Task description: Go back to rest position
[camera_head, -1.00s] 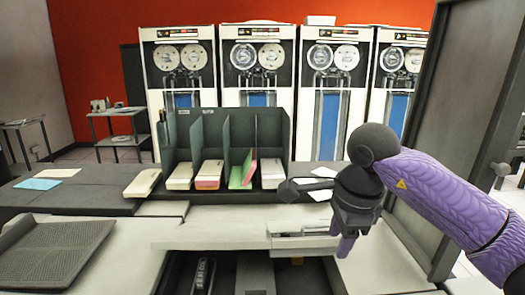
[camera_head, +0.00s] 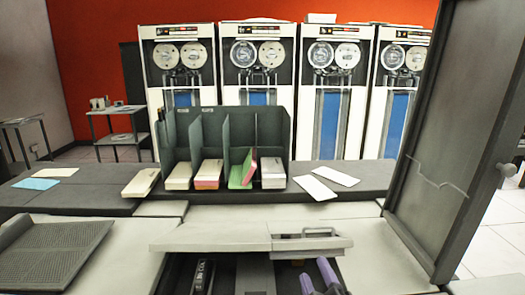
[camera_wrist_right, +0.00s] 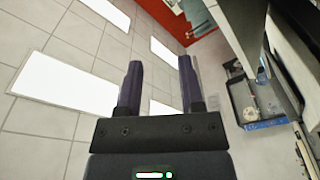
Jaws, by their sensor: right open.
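My right gripper (camera_head: 319,272) shows only as two purple fingers at the bottom of the head view, set apart with nothing between them. They are low, in front of the desk's light front edge. In the right wrist view the right gripper (camera_wrist_right: 160,65) is open and empty, its fingers pointing toward the ceiling panels. The rest of the right arm is out of the head view. I cannot make out my left gripper in either view.
A dark card rack (camera_head: 208,128) with several card stacks stands on the desk. Two white cards (camera_head: 315,187) lie right of it. A grey panel door (camera_head: 455,150) stands at the right. A dark textured tray (camera_head: 50,255) is at the left. Tape cabinets (camera_head: 256,95) line the back.

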